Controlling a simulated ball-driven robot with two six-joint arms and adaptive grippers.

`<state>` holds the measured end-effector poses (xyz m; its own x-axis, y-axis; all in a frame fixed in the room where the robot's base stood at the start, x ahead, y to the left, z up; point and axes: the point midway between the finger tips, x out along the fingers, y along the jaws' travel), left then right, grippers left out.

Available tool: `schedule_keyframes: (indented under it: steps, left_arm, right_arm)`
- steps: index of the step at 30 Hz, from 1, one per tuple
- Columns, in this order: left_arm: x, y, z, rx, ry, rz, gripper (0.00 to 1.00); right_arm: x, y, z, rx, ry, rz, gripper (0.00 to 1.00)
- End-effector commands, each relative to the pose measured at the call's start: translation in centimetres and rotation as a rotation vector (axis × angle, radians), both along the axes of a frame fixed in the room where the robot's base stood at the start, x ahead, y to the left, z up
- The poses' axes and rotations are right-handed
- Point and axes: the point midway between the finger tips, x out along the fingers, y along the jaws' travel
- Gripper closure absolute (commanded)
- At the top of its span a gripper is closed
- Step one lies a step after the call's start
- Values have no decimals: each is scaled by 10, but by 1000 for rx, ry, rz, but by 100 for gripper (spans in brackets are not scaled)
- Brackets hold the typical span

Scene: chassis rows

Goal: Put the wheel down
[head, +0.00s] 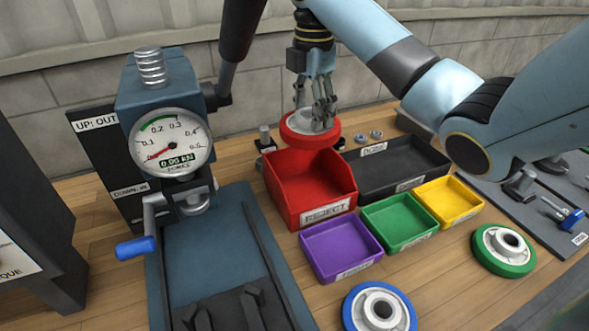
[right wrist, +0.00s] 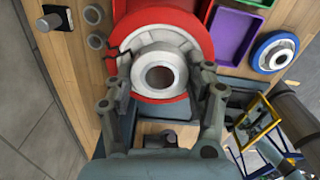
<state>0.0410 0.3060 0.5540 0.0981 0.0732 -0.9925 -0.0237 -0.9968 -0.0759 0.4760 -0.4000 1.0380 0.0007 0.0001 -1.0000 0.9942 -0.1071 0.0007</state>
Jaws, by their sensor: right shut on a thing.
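A wheel with a red tyre (head: 296,134) and grey hub is in my right gripper (head: 323,112), over the back edge of the red REJECT bin (head: 300,190). The gripper points down, its fingers closed about the hub. In the right wrist view the red wheel (right wrist: 162,22) faces the camera, with a finger on each side of the hub. The gap between the wheel and the bin is hard to judge. The visible part of the red bin looks empty. My left gripper is not in view.
Purple (head: 342,246), green (head: 400,220) and yellow (head: 449,200) bins stand before a black tray (head: 400,165). A blue wheel (head: 354,302) and a green wheel (head: 503,268) lie on the table. A press with a force gauge (head: 170,142) stands at left.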

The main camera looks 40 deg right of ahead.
Motion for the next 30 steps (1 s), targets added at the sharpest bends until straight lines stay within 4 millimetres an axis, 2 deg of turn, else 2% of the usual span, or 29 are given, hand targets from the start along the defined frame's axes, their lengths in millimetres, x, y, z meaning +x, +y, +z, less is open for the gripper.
schedule_keyframes:
  steps: [1,7,9,16,23,30]
  left_arm:
    - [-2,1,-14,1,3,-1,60]
    - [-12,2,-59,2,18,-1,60]
    - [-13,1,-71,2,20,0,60]
    - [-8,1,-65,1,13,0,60]
    - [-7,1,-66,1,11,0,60]
    - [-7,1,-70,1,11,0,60]
  right_arm:
    - [0,0,-14,0,2,0,96]
    - [0,0,-60,0,3,-1,96]
    - [-1,0,-80,0,4,-2,96]
    - [-1,0,-123,0,2,-2,96]
    - [-1,0,-141,0,2,-2,96]
    - [0,0,-173,0,1,-2,96]
